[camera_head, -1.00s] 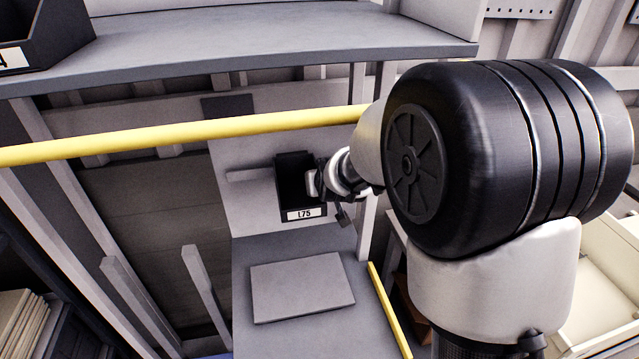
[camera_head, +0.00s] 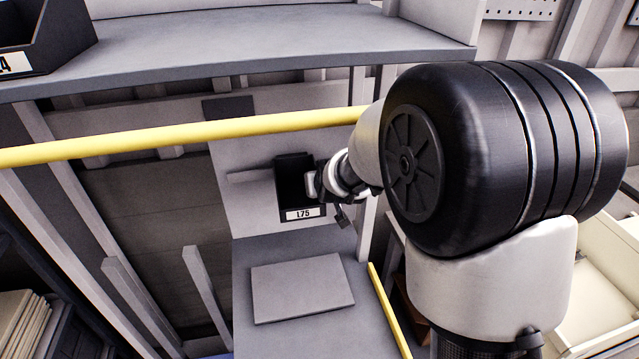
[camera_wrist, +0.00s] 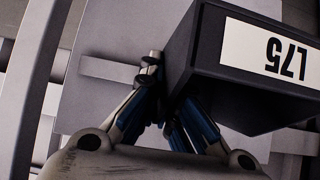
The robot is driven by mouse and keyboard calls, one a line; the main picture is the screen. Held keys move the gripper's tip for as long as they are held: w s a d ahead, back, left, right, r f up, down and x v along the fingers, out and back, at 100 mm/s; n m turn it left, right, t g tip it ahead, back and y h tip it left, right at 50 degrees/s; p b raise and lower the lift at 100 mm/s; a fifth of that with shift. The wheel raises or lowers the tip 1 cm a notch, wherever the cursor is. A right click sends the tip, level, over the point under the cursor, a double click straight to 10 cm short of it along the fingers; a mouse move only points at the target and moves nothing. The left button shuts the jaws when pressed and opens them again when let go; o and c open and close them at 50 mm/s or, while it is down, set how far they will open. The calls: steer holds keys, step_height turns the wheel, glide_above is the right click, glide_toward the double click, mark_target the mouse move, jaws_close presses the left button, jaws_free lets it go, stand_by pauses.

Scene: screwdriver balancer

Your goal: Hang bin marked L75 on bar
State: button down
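The black bin marked L75 (camera_head: 301,214) is below the yellow bar in the head view, its label facing front. It also shows large in the wrist view, with its label (camera_wrist: 268,52) upside down. My gripper (camera_head: 314,184) is at the right side of the bin. In the wrist view my gripper (camera_wrist: 172,92) has one finger outside the bin wall and the other hidden partly behind the bin; the fingers appear closed on the bin's wall. The yellow bar (camera_head: 200,132) runs across under the upper shelf. The contact at the fingertips is partly hidden.
A grey shelf (camera_head: 270,42) lies above the bar, with another black bin (camera_head: 45,35) at its left end. A lower grey surface with a flat panel (camera_head: 302,288) is below the bin. A second yellow bar (camera_head: 390,311) is at lower right. Cream bins stand at far right.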

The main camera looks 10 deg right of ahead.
steer(key=shift+w+r, duration=0.25)
steer(key=shift+w, duration=0.2)
stand_by(0.4)
steer(key=shift+s+f+b, duration=0.2)
steer(key=shift+f+b, duration=0.1)
stand_by(1.8)
steer(key=shift+f+b, duration=0.65)
steer(key=shift+f, duration=0.15)
steer(key=shift+s, duration=0.1)
stand_by(1.0)
steer(key=shift+s, duration=0.1)
stand_by(0.6)
steer(key=shift+f+b, duration=0.55)
steer(key=shift+b, duration=0.05)
stand_by(1.1)
steer(key=c, duration=1.7)
jaws_free()
steer(key=shift+r, duration=0.1)
